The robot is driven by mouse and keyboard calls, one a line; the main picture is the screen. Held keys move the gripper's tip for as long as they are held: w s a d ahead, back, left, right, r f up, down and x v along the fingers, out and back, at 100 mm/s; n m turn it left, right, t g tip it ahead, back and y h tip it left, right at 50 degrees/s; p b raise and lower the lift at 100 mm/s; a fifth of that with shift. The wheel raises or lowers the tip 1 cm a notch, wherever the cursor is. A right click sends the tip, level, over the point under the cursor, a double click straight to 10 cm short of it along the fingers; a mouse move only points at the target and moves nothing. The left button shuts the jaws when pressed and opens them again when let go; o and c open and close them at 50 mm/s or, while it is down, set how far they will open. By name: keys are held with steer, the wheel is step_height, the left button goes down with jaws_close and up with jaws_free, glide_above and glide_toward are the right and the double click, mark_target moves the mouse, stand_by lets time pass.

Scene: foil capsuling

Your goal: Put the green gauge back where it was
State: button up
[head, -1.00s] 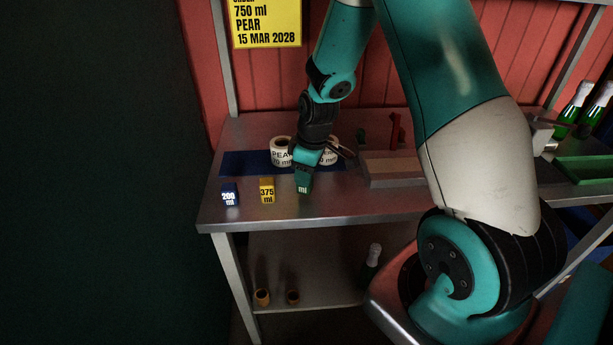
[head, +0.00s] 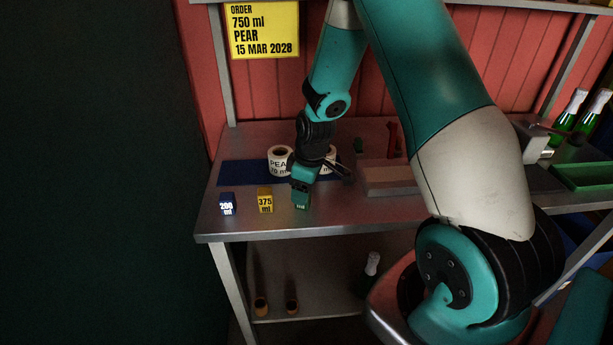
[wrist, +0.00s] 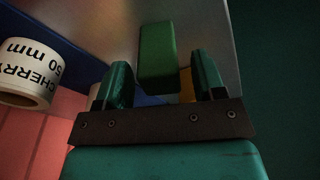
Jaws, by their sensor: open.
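The green gauge (head: 301,201) is a small block standing near the table's front edge, to the right of the yellow 375 ml gauge (head: 265,203) and the blue 200 ml gauge (head: 227,205). My gripper (head: 301,187) is right above and around its top, pointing down. In the wrist view the green gauge (wrist: 157,60) shows between the two teal fingers of my gripper (wrist: 161,68), with a gap on each side. The fingers are open. A bit of the yellow gauge (wrist: 187,85) shows behind the right finger.
Label rolls (head: 279,161) stand on a blue mat (head: 238,173) behind the gauges; one reads CHERRY in the wrist view (wrist: 25,75). A low grey block (head: 388,178) and a green tray (head: 585,176) lie to the right.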

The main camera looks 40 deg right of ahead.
step_height(320, 180, up, 11)
steer(key=s+b, duration=0.1)
steer(key=b, duration=0.1)
steer(key=s+a+r+y, duration=0.1)
steer(key=s+a+r, duration=0.35)
steer(key=a, duration=0.35)
steer(key=s+a+r+y, duration=0.1)
steer(key=s+a+r, duration=0.2)
steer(key=s+a, duration=0.3)
steer(key=s+a+r+g+y, duration=0.1)
steer(key=s+a+r, duration=0.2)
steer(key=s+a, duration=0.5)
steer(key=s, duration=0.2)
steer(key=shift+s+g, duration=0.3)
steer(key=shift+s, duration=0.05)
steer(key=shift+a, duration=0.1)
